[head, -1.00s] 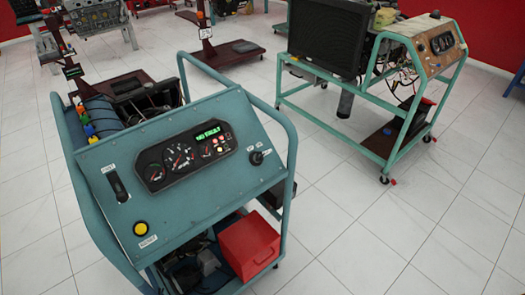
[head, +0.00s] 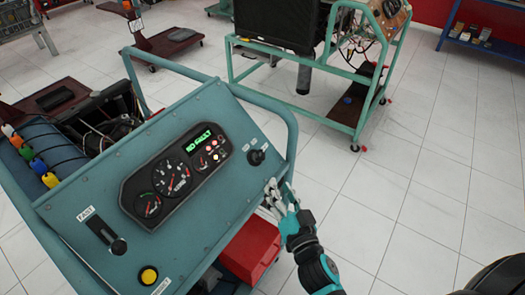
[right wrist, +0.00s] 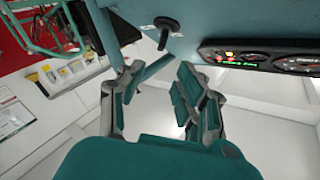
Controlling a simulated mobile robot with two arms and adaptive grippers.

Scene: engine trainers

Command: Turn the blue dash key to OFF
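The dash key (head: 257,156) is a small dark switch at the right end of the blue-green dash panel (head: 90,190). It also shows at the top of the right wrist view (right wrist: 166,28), its dark handle pointing down in that picture. Its exact setting and labels are too small to read. My right gripper (head: 274,196) is just beyond the panel's right edge, below the key and apart from it. My left gripper is in neither current view.
The gauge cluster (head: 175,174) shows a green "NO FAULT" display. A yellow button (head: 148,275) and a slider (head: 105,234) are on the panel. A tube frame (head: 292,135) borders it. A red box (head: 250,248) sits below.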

